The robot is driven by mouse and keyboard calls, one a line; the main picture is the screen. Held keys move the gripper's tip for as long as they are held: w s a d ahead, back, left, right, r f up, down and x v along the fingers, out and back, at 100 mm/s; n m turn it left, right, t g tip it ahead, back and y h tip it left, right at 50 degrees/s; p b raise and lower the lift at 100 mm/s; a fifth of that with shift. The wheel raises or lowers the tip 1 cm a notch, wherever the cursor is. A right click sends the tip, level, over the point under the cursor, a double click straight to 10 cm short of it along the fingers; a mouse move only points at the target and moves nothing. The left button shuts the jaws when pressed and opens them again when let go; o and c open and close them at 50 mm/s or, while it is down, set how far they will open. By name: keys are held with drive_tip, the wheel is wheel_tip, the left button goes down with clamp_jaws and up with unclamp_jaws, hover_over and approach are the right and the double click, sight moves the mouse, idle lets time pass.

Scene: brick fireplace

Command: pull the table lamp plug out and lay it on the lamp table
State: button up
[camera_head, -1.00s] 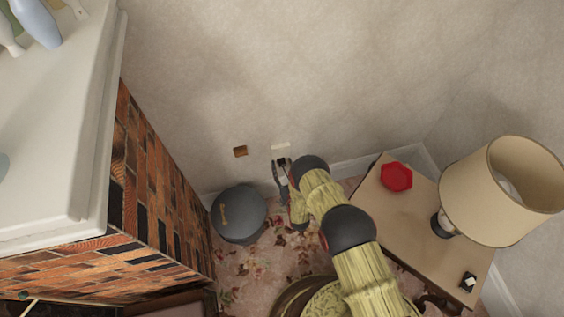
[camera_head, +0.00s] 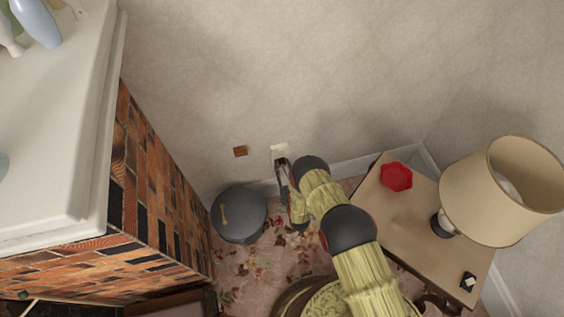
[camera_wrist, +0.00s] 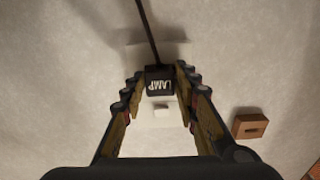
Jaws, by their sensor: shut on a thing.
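The black table lamp plug (camera_wrist: 160,80), marked LAMP, sits between the two fingers of my gripper (camera_wrist: 159,82) in the wrist view. The gripper is shut on it, and a dark cord (camera_wrist: 148,30) runs up from it. The white wall outlet (camera_wrist: 147,125) is right behind the plug. In the head view my gripper (camera_head: 283,172) is just below the outlet (camera_head: 279,151). I cannot tell whether the prongs are clear of it. The tan lamp table (camera_head: 405,220) is at right and carries the table lamp (camera_head: 470,195).
A red hexagonal dish (camera_head: 396,177) and a small black-and-white item (camera_head: 468,282) are on the lamp table. Its middle is bare. A grey round container (camera_head: 239,214) stands left of my gripper. A brown wall box (camera_head: 240,151) and the brick fireplace (camera_head: 150,190) are further left.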

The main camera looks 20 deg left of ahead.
clamp_jaws()
drive_tip(key=shift+p+v, duration=0.8)
drive_tip(key=shift+v, duration=2.2)
